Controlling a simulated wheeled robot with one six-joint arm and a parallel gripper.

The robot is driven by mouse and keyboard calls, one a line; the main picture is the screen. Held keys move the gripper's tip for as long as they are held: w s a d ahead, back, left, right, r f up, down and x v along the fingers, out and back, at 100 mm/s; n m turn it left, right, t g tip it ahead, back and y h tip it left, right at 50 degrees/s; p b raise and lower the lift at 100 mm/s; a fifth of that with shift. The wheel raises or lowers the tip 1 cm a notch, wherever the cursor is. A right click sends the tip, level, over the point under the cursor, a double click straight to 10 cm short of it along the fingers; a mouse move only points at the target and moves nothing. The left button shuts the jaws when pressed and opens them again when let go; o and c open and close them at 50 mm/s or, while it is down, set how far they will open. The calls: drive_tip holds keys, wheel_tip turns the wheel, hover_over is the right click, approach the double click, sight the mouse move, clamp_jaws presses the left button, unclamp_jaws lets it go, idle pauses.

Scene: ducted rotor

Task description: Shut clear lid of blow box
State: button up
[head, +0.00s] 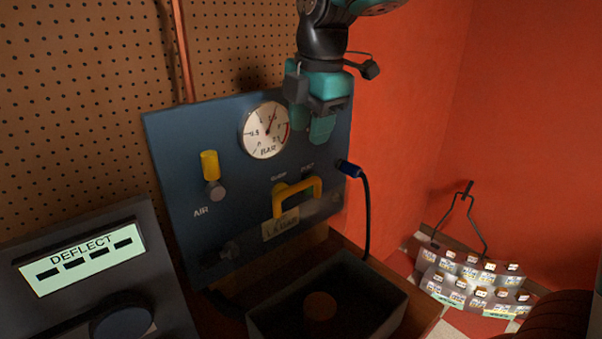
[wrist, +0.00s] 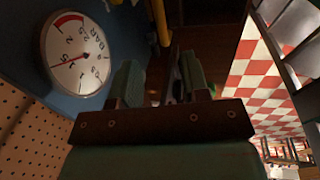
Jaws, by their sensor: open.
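A dark open-topped box (head: 262,318), which looks like the blow box, stands below the blue panel, with a round brown thing (head: 320,306) inside. A yellow handle (head: 318,187) shows upright above the box's back, in front of the panel. It may belong to the raised clear lid; the lid's clear sheet cannot be made out. My gripper (head: 319,128) points down beside the gauge, above and apart from the handle. In the wrist view my gripper (wrist: 159,72) has its two green fingers apart with nothing between them. A yellow bar (wrist: 161,22) shows beyond the fingertips.
The blue panel (head: 180,140) carries a pressure gauge (head: 264,130), a yellow-topped air valve (head: 210,168) and a blue plug (head: 349,168) with a hanging black cable. A DEFLECT display (head: 82,258) stands left. A rack of small labelled items (head: 475,282) is right. The red wall (head: 410,130) closes the right.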

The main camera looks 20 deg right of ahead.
sight(301, 183)
drive_tip(key=f, duration=0.3)
drive_tip(key=w+f+p, duration=0.1)
drive_tip(key=f, duration=0.3)
drive_tip(key=w+f+p, duration=0.1)
drive_tip(key=f, duration=0.3)
drive_tip(key=shift+a+f, duration=0.1)
drive_tip(key=shift+a, duration=0.25)
clamp_jaws()
